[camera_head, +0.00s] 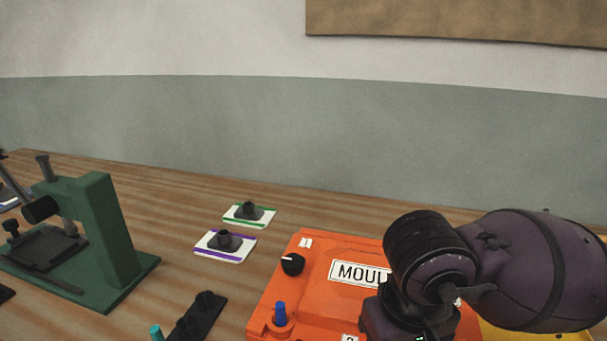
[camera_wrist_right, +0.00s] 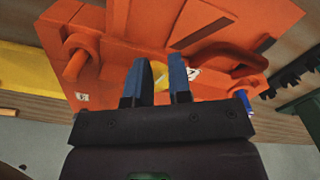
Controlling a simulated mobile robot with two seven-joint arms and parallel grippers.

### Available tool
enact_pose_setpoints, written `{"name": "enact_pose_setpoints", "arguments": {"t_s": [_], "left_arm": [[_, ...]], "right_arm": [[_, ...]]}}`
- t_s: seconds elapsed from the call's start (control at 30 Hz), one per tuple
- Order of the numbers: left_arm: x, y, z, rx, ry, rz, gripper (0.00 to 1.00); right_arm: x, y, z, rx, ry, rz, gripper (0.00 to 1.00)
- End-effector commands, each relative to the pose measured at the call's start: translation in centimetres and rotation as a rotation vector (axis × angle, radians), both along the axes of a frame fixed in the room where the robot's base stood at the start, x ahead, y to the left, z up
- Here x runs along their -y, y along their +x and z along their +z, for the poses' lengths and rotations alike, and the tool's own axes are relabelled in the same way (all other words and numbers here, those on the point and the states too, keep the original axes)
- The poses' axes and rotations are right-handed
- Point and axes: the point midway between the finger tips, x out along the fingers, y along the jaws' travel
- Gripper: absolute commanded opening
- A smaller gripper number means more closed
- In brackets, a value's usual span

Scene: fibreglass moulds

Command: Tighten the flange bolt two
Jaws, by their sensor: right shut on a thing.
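The orange mould (camera_head: 325,270) lies on the bench, with a white label starting "MOUL" on top. My right arm covers its right part in the head view and hides the gripper there. In the right wrist view my right gripper (camera_wrist_right: 164,66) has its two blue fingers around a small yellow piece (camera_wrist_right: 160,74), apparently a bolt on the mould. Little of that piece shows. A small marked label (camera_wrist_right: 193,74) sits beside the right finger, hard to read. A blue bolt (camera_head: 280,314) stands at the mould's front left corner. My left gripper is not in view.
A green press (camera_head: 112,235) stands at the left. A black rack (camera_head: 187,328) is in front. A yellow surface (camera_head: 520,336) shows at the right.

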Motion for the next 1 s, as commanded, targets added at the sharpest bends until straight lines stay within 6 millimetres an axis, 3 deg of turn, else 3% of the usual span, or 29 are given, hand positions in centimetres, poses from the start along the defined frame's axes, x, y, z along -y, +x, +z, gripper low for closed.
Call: {"name": "enact_pose_setpoints", "arguments": {"t_s": [0.03, 0.67, 0.83, 1.0], "left_arm": [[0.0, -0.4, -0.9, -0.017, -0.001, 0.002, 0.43], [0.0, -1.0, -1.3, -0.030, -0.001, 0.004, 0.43], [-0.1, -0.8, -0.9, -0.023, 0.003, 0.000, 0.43], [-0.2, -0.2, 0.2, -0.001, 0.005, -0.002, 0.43]], "right_arm": [[-0.2, -0.5, -2.0, -0.046, 0.002, 0.007, 0.00], [-0.3, -1.1, -2.1, -0.046, 0.002, 0.010, 0.00], [-0.4, -1.4, -1.3, -0.045, 0.002, 0.010, 0.00], [-0.3, -1.4, 0.6, -0.039, 0.002, 0.011, 0.00]]}}
